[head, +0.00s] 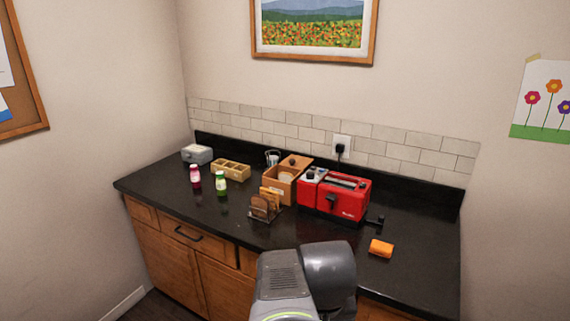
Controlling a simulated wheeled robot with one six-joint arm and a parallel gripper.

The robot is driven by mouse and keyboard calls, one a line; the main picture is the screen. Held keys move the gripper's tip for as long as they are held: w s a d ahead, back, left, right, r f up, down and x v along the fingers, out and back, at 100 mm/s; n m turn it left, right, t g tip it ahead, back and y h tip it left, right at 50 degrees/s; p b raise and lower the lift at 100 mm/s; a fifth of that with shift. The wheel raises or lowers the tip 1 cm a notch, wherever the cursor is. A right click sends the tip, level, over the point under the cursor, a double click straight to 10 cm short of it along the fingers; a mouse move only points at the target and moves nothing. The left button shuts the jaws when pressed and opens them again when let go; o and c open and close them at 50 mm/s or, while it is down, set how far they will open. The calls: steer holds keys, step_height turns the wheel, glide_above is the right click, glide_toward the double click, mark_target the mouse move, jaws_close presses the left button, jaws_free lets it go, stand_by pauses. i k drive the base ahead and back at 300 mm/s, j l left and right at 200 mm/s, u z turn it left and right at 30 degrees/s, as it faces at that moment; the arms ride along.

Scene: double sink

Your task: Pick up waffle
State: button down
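I cannot surely pick out the waffle at this size. A small rack (281,211) near the counter's front holds several upright brown slices (260,207), and one of them may be the waffle. A small orange block (381,248) lies alone on the counter to the right, and I cannot tell what it is. My grey arm rises at the bottom middle, in front of the counter. My gripper is not visible, so its opening and contents are hidden.
Behind the rack stand a wooden box (280,188) and a red toaster (345,199). A small black item (376,222) is beside the toaster. Two bottles (195,177) (220,184) and a divided tray (231,169) are left. The dark counter (425,225) is clear at far right.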

mark_target(271, 195)
steer(key=i+j+u, duration=0.1)
steer(key=i+j, duration=0.25)
steer(key=i+j+u, duration=0.1)
steer(key=i+j, duration=0.25)
steer(key=i, duration=0.15)
steer(key=i+j+u, duration=0.1)
steer(key=i+j, duration=0.15)
steer(key=i, duration=0.2)
steer(key=i+j+u, duration=0.1)
steer(key=i+j, duration=0.2)
steer(key=i, duration=0.15)
